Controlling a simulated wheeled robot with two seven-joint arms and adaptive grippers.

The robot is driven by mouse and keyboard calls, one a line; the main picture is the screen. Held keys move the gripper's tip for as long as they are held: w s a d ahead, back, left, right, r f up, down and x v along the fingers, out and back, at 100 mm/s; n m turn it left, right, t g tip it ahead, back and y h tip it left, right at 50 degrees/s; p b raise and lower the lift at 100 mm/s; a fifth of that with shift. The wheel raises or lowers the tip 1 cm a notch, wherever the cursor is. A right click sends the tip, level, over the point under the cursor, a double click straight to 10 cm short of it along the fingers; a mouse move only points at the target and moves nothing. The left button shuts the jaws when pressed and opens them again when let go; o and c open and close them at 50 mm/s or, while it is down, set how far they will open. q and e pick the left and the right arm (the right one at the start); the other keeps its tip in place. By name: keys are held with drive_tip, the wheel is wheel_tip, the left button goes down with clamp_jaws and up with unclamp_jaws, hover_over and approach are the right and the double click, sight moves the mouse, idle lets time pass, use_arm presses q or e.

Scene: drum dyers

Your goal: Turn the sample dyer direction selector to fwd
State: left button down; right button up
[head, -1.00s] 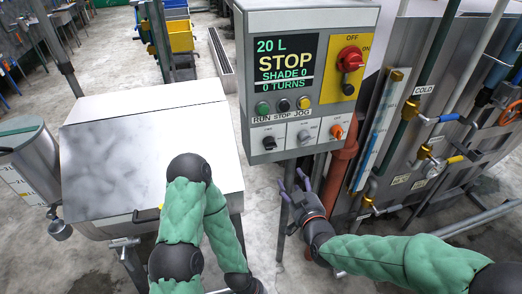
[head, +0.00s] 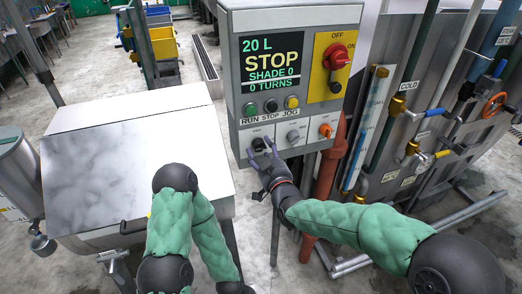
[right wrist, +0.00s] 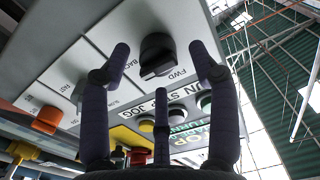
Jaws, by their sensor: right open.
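The direction selector is a black knob (right wrist: 157,54) at one end of the control box's lower row, between BACK and FWD labels in the right wrist view. In the head view the knob (head: 258,145) is the leftmost of three and partly covered by my fingers. I cannot tell which label it points to. My right gripper (head: 262,155) is open just in front of it. In the right wrist view two fingers of the gripper (right wrist: 159,50) stand on either side of the knob, with visible gaps. My left gripper is out of view.
The grey control box (head: 232,120) carries a display reading STOP, several push buttons, a grey knob (head: 293,136), an orange knob (head: 325,131) and a red main switch (head: 337,56). A red-brown pipe (head: 331,170) stands below right. A steel dyer lid (head: 130,150) lies left.

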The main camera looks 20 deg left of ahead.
drive_tip(key=shift+w+a, duration=0.4)
drive_tip(key=shift+w, duration=0.15)
drive_tip(key=shift+c, duration=0.3)
drive_tip(key=c, duration=1.1)
drive_tip(key=shift+o, duration=0.2)
drive_tip(key=shift+r, duration=0.1)
drive_tip(key=shift+r+n, duration=0.15)
drive_tip(key=shift+n, duration=0.15)
